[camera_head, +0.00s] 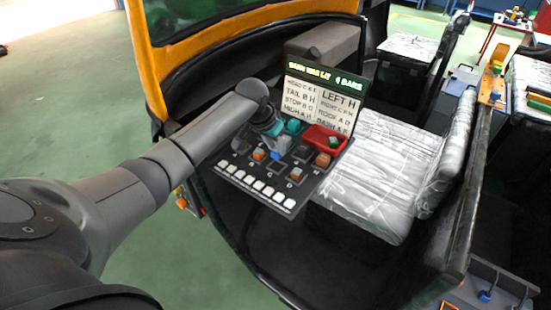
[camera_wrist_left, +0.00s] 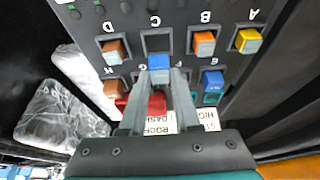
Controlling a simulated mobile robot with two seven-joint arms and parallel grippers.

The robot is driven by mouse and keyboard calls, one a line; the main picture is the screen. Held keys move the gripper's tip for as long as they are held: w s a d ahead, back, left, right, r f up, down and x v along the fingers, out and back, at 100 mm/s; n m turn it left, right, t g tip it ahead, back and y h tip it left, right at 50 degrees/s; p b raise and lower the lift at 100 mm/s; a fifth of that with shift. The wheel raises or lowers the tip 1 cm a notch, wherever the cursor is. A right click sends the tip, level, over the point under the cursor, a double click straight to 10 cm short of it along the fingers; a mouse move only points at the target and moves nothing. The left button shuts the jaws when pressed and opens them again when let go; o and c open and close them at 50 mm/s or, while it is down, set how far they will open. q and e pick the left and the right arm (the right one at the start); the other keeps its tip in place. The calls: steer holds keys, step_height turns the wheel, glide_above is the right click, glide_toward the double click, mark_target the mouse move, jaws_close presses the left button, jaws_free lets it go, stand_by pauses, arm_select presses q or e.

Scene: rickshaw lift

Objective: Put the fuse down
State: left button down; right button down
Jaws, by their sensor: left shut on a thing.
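In the left wrist view a blue fuse (camera_wrist_left: 158,66) sits between the fingertips of my left gripper (camera_wrist_left: 160,82), which is shut on it. The fuse is over or just beside the socket marked C (camera_wrist_left: 157,42) on the dark fuse panel (camera_wrist_left: 180,15); I cannot tell whether it touches. In that view a yellow fuse (camera_wrist_left: 248,40), orange fuse (camera_wrist_left: 203,43), brown fuse (camera_wrist_left: 114,50) and another blue fuse (camera_wrist_left: 212,80) sit on the panel. In the head view my left gripper (camera_head: 280,138) is above the panel (camera_head: 240,181), its fingertips partly hidden. My right gripper is not in view.
A lettered sign board (camera_head: 322,97) stands behind the panel. A red tray (camera_head: 325,139) lies at the panel's back right. A row of white switches (camera_head: 259,186) runs along the front. Silver-covered seats (camera_head: 372,175) lie to the right. The orange rickshaw frame (camera_head: 145,75) rises at left.

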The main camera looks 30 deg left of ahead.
mark_target(274, 155)
arm_select(q)
step_height(274, 155, down, 4)
steer(key=shift+r+b, duration=0.1)
steer(key=shift+b, duration=0.35)
steer(key=shift+f, duration=0.2)
steer(key=shift+f, duration=0.1)
steer(key=c, duration=0.6)
jaws_free()
steer(key=p+v, duration=0.3)
steer(key=v, duration=0.9)
